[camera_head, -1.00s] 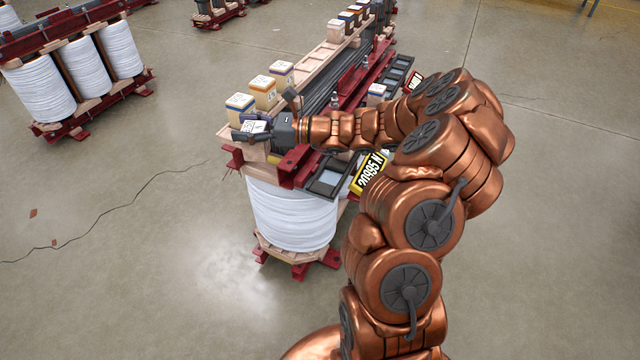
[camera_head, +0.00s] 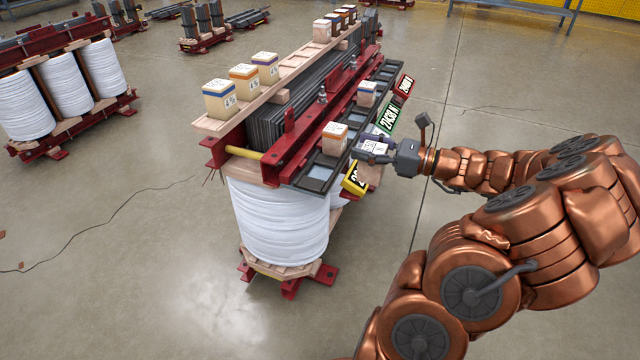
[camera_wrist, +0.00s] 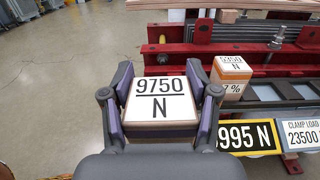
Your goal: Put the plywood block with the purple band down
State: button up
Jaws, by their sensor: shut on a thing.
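My gripper (camera_head: 372,146) is shut on a plywood block (camera_wrist: 160,105) whose white top label reads 9750 N. In the head view the held block (camera_head: 371,174) hangs at the near right side of the transformer core, beside the row of dark trays (camera_head: 316,171). The fingers cover its sides, so I cannot make out its band. An orange-banded block (camera_head: 335,138) stands in a tray just left of my gripper. It also shows in the wrist view (camera_wrist: 232,75), right of the held block. Another block (camera_head: 367,93), with a bluish-purple band, stands farther back in the trays.
A yellow plate ending 995 N (camera_wrist: 248,136), a green plate (camera_head: 388,118) and a red plate (camera_head: 404,87) line the tray edge. Three banded blocks (camera_head: 243,80) stand on the wooden beam (camera_head: 215,126), with several more at its far end. Red clamp beams (camera_head: 300,135) border the trays.

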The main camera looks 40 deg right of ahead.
jog(key=shift+s+d+f, duration=0.25)
jog(key=shift+s, duration=0.1)
jog(key=w+a+f+b, duration=0.1)
jog(key=w, duration=0.4)
jog(key=w+a+f+b, duration=0.2)
jog(key=w, duration=0.2)
jog(key=w+a+f+b, duration=0.1)
jog(key=w+a+f, duration=0.1)
jog(key=w, duration=0.3)
jog(key=shift+w+a+f+b, duration=0.1)
jog(key=shift+w+a+b, duration=0.15)
jog(key=shift+w+b, duration=0.15)
jog(key=o, duration=1.5)
jog(key=shift+c, duration=0.2)
jog(key=shift+s, duration=0.15)
jog(key=p+v, duration=0.2)
jog(key=v, duration=1)
jog(key=shift+a, duration=0.15)
